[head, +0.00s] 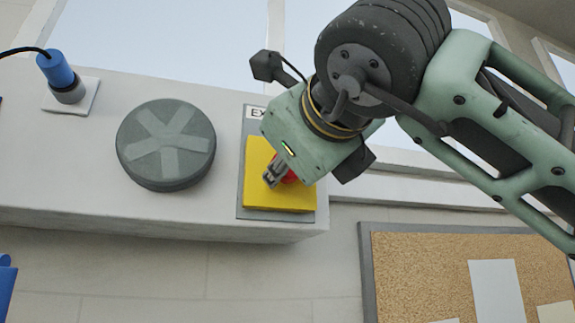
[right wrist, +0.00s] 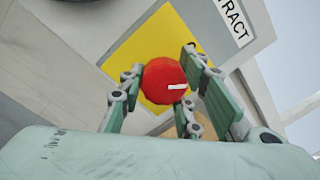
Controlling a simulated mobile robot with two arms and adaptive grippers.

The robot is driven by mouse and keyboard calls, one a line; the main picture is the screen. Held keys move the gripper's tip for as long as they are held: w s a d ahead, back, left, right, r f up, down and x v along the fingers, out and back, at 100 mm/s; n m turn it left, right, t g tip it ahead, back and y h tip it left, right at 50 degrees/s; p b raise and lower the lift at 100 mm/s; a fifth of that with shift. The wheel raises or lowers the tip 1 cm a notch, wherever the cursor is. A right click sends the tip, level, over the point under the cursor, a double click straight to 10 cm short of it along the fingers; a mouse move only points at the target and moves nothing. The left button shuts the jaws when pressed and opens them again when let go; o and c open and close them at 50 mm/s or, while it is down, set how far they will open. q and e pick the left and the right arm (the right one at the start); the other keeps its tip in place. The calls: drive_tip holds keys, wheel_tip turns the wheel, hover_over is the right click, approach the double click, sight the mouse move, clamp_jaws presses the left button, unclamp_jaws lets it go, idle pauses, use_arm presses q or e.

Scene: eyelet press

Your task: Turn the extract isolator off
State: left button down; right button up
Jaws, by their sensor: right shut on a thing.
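The extract isolator has a yellow plate (head: 279,196) on a grey backing, with a label partly hidden by my right gripper in the head view. Its red knob (right wrist: 165,81) shows in the right wrist view, with a short white mark pointing roughly sideways in that picture. The yellow plate (right wrist: 146,50) is behind the knob, and the label (right wrist: 236,20) ends in "TRACT". My right gripper (head: 273,178) is at the knob, its fingers on either side of it. In the right wrist view the fingers (right wrist: 163,92) are closed around the knob. My left gripper is not in view.
A round dark grey vent (head: 166,145) is on the pale housing left of the isolator. A blue connector (head: 58,72) with a black cable is farther left. A cork board (head: 425,265) with papers hangs at lower right.

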drive_tip(key=n, duration=0.3)
drive_tip(key=shift+w+a+f+n, duration=0.1)
drive_tip(key=shift+f+n, duration=0.3)
drive_tip(key=shift+f+n+p, duration=0.1)
drive_tip(key=shift+n+p, duration=0.3)
drive_tip(key=shift+n, duration=1.7)
drive_tip(key=o, duration=0.9)
drive_tip(key=shift+o, duration=0.8)
drive_tip(key=shift+d+y, duration=0.2)
drive_tip(key=shift+y, duration=0.1)
drive_tip(key=shift+r, duration=0.2)
drive_tip(key=v, duration=1.2)
